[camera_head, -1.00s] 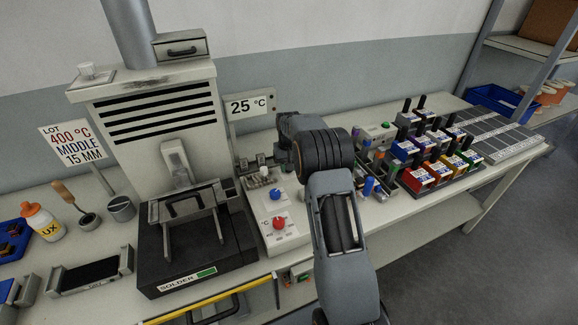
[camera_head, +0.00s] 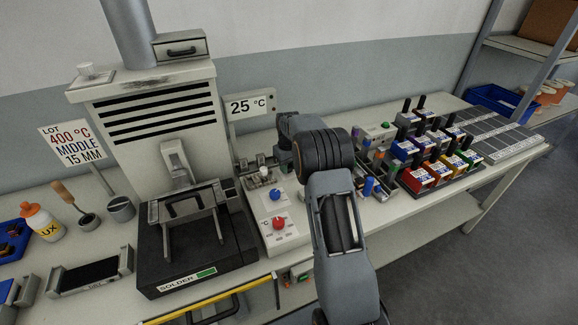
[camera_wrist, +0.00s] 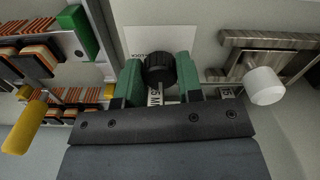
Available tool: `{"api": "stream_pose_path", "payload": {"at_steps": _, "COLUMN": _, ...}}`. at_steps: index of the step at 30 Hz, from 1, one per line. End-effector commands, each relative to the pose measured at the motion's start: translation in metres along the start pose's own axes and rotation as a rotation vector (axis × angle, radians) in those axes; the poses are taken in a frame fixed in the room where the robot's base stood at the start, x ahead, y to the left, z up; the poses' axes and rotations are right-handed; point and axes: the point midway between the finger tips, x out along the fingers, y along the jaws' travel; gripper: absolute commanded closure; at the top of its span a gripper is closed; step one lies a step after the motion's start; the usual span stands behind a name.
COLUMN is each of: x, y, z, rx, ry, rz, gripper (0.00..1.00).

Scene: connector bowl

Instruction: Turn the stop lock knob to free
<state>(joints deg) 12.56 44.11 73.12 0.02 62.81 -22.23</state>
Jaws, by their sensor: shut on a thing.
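The stop lock knob (camera_wrist: 160,69) is a round black ribbed knob in the wrist view. It stands in front of a white label whose printed word ends in "LOCK". My gripper (camera_wrist: 158,80) has green fingertips, one on each side of the knob, and is shut on it. Part of the label below the knob reads "5 M"; the rest is covered by the knob and gripper. The marker on the knob is too unclear to tell its setting. In the head view the knob and my fingertips are hidden behind my arm.
A white knob (camera_wrist: 264,86) by a metal rail (camera_wrist: 262,47) sits close right of my gripper in the wrist view. Striped orange parts (camera_wrist: 30,35) and a yellow handle (camera_wrist: 24,128) are at left. In the head view, blue (camera_head: 278,194) and red (camera_head: 278,223) knobs stand left of my arm.

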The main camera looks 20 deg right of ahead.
Motion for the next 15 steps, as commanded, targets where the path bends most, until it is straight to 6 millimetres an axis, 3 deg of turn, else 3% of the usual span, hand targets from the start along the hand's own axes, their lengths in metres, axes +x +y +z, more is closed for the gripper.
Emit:
{"api": "stream_pose_path", "payload": {"at_steps": 6, "x": -0.0012, "y": 0.0002, "z": -0.0006, "rx": -0.001, "ry": 0.003, "rz": 0.002, "gripper": 0.9}}
{"api": "stream_pose_path", "payload": {"at_steps": 7, "x": -0.0012, "y": 0.0002, "z": -0.0006, "rx": -0.001, "ry": 0.003, "rz": 0.002, "gripper": 0.64}}
{"api": "stream_pose_path", "payload": {"at_steps": 15, "x": -0.0005, "y": 0.0, "z": -0.0003, "rx": 0.0, "ry": 0.001, "rz": 0.001, "gripper": 0.41}}
